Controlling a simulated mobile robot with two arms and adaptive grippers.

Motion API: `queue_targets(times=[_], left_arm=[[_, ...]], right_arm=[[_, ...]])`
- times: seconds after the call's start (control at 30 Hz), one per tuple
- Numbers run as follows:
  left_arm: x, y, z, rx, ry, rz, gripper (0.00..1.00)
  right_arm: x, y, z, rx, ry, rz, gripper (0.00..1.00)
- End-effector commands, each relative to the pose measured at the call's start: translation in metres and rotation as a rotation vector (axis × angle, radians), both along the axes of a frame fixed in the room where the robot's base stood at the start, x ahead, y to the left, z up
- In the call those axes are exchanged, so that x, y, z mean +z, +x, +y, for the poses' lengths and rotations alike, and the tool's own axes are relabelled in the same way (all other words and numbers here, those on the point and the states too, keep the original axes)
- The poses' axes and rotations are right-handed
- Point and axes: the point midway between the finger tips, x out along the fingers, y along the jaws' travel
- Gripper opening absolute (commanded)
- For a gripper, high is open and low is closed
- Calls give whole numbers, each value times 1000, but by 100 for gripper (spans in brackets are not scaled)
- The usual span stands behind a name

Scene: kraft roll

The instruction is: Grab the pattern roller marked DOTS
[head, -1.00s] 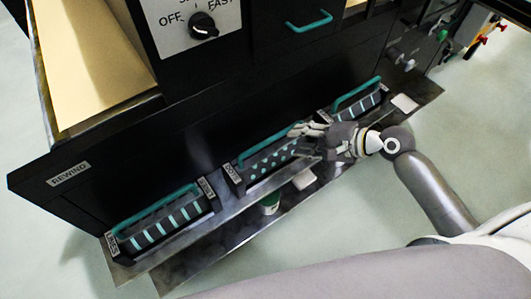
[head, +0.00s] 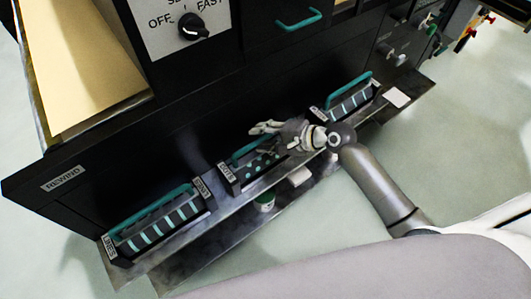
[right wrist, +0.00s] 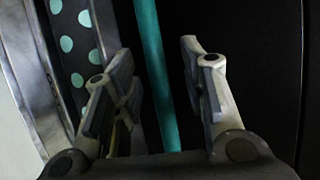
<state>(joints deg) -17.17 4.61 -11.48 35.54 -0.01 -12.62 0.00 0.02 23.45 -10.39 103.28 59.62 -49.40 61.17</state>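The pattern roller marked DOTS (head: 262,163) is dark with teal dots and sits in the middle of the low shelf, its label at its left end. Its teal handle (head: 241,152) runs along the top, partly hidden by my right gripper. My right gripper (head: 264,140) is open over this roller. In the right wrist view the teal handle (right wrist: 156,85) passes between the open fingers, not gripped; the dotted surface (right wrist: 72,45) lies to the left. My left gripper is not in view.
A striped roller (head: 160,229) with a teal handle sits at left, another (head: 350,101) at right. A white block (head: 299,176) and a green-and-white container (head: 265,203) are near the shelf's front. The dark machine front stands behind. Pale floor is clear in front.

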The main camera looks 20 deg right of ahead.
Motion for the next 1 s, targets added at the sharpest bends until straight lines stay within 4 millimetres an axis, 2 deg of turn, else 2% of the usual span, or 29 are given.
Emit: queue_targets(times=[0.07, 0.37, 1.0], left_arm=[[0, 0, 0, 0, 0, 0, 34], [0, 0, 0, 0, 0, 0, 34], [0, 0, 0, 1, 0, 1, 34]], right_arm=[[0, 0, 0, 0, 0, 0, 39], [0, 0, 0, -1, 1, 1, 0], [4, 1, 0, -1, 5, -7, 0]])
